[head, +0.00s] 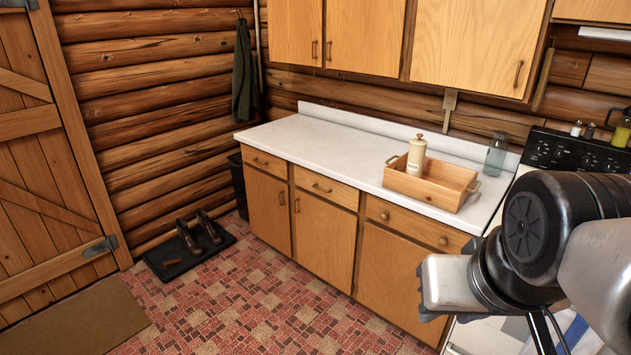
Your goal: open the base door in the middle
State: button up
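The base cabinet has three doors side by side under a row of drawers. The middle base door (324,237) is plain light wood and looks shut, flush with its frame. Its small upright handle (297,205) is near its upper left edge. The left base door (268,212) and right base door (395,280) also look shut. My gripper (446,284) is at the lower right, in front of the right base door's right side, well to the right of the middle door. I see its pale housing; its fingers are hidden or too unclear to read.
A stove (568,150) stands at right. A boot tray (168,262) lies at left. The tiled floor (250,305) before the middle door is clear.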

aim_at(326, 233)
jog(key=u, duration=0.3)
jog(key=i+j+z, duration=0.35)
jog(key=i+j, duration=2.65)
jog(key=j, duration=0.15)
jog(key=i+l, duration=0.05)
